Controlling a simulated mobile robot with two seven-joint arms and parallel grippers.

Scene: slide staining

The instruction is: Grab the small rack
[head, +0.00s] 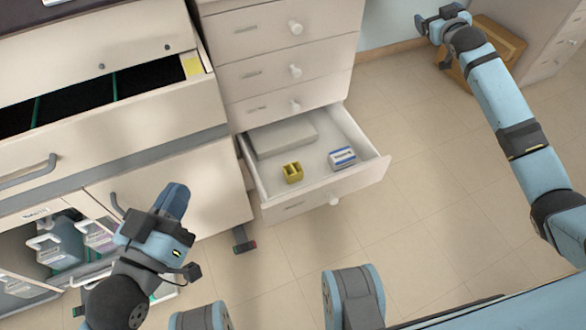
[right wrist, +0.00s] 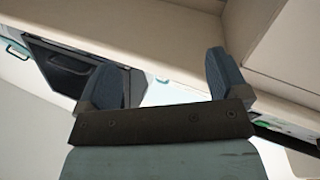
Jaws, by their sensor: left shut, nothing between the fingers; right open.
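The small rack appears to be the yellow block-like holder (head: 292,172) with openings in its top. It stands upright in the open bottom drawer (head: 362,177) in the head view. My left gripper (head: 174,200) is shut and empty, in front of the cabinet to the left of the drawer and apart from the rack. My right gripper (head: 436,20) is far off at the upper right of the head view. In the right wrist view it is open (right wrist: 163,75), with nothing between its fingers. The rack is not visible in that view.
A white and blue box (head: 342,158) lies right of the rack, and a flat pale box (head: 283,138) lies behind it. Closed drawers (head: 285,70) rise above. An open cabinet with jugs (head: 58,243) is at lower left. Tiled floor (head: 430,200) is clear to the right.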

